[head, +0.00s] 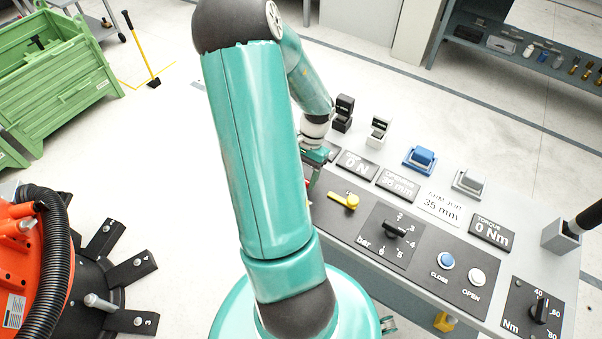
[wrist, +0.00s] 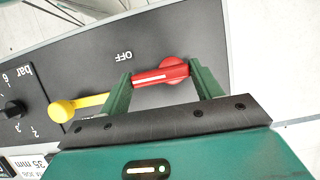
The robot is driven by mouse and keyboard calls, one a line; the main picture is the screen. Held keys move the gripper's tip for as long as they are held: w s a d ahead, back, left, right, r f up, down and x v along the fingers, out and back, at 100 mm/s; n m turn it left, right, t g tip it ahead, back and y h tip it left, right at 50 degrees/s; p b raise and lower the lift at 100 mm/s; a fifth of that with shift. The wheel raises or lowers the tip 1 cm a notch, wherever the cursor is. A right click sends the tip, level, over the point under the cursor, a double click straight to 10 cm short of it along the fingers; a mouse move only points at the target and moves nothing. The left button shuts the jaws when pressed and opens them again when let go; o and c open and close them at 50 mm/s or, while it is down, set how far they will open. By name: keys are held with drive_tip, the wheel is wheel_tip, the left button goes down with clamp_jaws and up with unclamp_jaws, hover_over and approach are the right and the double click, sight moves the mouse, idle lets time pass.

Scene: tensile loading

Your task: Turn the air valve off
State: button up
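In the wrist view a red lever (wrist: 160,74) with a round hub lies on the dark panel, beside an upside-down OFF label (wrist: 124,57). My gripper (wrist: 160,72) has its two green fingers apart, one near each end of the red lever; whether they touch it I cannot tell. A yellow lever (wrist: 64,110) with a round end lies to the left, its other end close to the left finger. The yellow lever also shows in the head view (head: 345,200). Which lever is the air valve is not labelled.
The console also holds a bar knob (head: 394,231), a blue CLOSE button (head: 446,261), a white OPEN button (head: 477,277) and an Nm knob (head: 540,310). Blocks and displays line its far side.

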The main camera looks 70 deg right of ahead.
drive_tip(key=o, duration=0.4)
drive_tip(key=shift+r, duration=0.1)
drive_tip(key=v, duration=1.3)
drive_tip(key=shift+d+r, duration=0.15)
drive_tip(key=shift+r, duration=0.2)
drive_tip(key=w+a+r+n+h, duration=0.1)
drive_tip(key=w+a+r+n, duration=0.5)
drive_tip(key=a, duration=0.4)
drive_tip(key=w+a+r+n+h, duration=0.1)
drive_tip(key=w+a+r+n, duration=0.35)
drive_tip(key=w+a, duration=0.45)
drive_tip(key=a+r+n+t, duration=0.1)
drive_tip(key=a+r+n, duration=0.1)
drive_tip(key=a, duration=0.5)
drive_tip(key=s+a+r+n+t+h, duration=0.1)
drive_tip(key=a+r+n+t, duration=0.1)
drive_tip(key=a+n, duration=0.2)
drive_tip(key=s+a+r+n+t+h, duration=0.1)
drive_tip(key=a+r+n, duration=0.2)
drive_tip(key=a, duration=0.7)
drive_tip(key=shift+s+a+n+t, duration=0.1)
drive_tip(key=shift+a+n+t, duration=0.15)
drive_tip(key=shift+t, duration=0.15)
